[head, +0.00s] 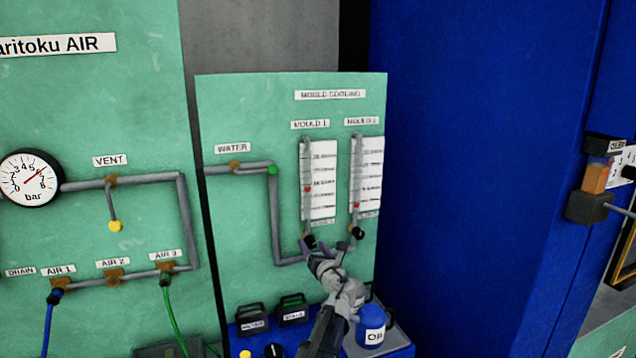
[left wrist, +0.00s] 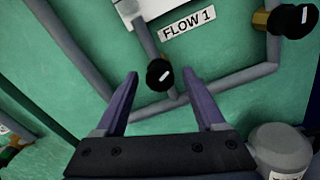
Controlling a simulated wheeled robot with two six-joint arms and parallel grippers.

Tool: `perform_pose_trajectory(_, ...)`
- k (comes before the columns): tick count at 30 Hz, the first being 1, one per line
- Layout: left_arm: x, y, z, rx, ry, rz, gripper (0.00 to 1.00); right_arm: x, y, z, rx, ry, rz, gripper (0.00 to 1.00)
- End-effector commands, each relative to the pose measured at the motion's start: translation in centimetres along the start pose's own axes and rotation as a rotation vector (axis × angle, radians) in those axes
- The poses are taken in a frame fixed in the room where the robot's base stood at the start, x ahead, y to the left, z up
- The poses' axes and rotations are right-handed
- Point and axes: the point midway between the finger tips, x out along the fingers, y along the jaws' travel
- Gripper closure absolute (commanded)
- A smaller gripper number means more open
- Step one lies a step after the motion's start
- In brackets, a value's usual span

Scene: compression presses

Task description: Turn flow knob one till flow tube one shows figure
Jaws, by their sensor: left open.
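Flow knob one (head: 309,242) is a small black knob at the foot of flow tube one (head: 306,165) on the green mould cooling panel. In the left wrist view the knob (left wrist: 160,75) has a white mark and sits below the FLOW 1 label (left wrist: 187,23). Flow tube one holds a red float a little below the middle of its white scale; the figures are too small to read. My left gripper (head: 320,256) is open and faces the knob. In the left wrist view the knob appears between the fingertips, with gaps on both sides. My right gripper is not in view.
The second flow tube (head: 357,170) and its black knob (head: 357,232) are close on the right. Grey pipes (head: 275,215) run around the knobs. A blue wall (head: 470,180) is at right.

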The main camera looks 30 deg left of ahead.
Motion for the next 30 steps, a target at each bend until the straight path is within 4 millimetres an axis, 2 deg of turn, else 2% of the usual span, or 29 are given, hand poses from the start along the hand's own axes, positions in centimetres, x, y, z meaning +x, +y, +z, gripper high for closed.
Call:
perform_pose_trajectory(5, -0.6, 0.0, 0.0, 0.0, 0.0, -0.001, 0.29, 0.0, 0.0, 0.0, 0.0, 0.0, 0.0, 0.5)
perform_pose_trajectory(30, -6.8, 0.0, 0.0, 0.0, -0.001, -0.001, 0.29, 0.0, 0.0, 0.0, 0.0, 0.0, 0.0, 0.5)
